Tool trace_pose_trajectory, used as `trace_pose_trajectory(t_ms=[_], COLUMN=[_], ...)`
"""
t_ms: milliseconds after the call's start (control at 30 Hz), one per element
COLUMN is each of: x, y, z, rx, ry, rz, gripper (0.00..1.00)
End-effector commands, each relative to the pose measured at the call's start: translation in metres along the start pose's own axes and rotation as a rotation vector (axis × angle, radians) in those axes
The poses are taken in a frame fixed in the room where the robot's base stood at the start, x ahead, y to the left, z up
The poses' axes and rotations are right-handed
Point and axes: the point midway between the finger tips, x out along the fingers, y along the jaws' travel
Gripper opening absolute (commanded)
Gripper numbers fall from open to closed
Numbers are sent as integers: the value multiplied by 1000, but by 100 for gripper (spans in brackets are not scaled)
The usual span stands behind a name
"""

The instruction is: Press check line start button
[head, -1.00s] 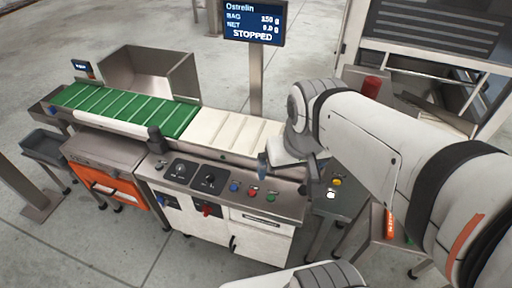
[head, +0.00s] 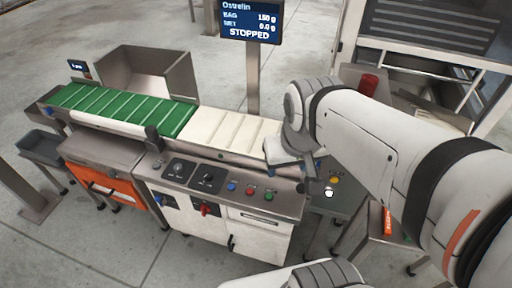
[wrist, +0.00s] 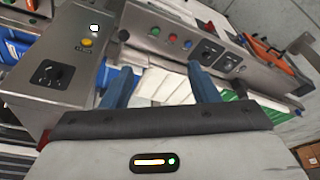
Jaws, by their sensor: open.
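The check line's control panel (head: 216,184) carries a blue button (head: 232,187), a red button (head: 250,190) and a green button (head: 269,196) in a row, right of two black rotary knobs. In the wrist view the green button (wrist: 155,31), red button (wrist: 172,38) and blue button (wrist: 187,44) show beyond the fingertips. Their labels are too small to read. My gripper (wrist: 160,68) is open and empty, with its blue fingers apart above the white belt. It touches no button. In the head view my arm largely hides the fingers.
A screen (head: 251,21) on a post reads STOPPED. A green cleated belt (head: 120,110) adjoins the white belt (head: 228,132). A separate panel at right has a yellow button (head: 334,180) and a white one (head: 328,192). A red cylinder (head: 368,84) stands behind my arm.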

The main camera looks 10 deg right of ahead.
Motion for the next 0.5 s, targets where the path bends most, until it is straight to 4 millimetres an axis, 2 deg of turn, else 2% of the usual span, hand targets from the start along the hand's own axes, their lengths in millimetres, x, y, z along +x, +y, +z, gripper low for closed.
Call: trace_pose_trajectory(t_ms=[67, 500], x=[0, 0], y=[0, 0], z=[0, 0], rx=[0, 0], ry=[0, 0], rz=[0, 0], gripper=[48, 12])
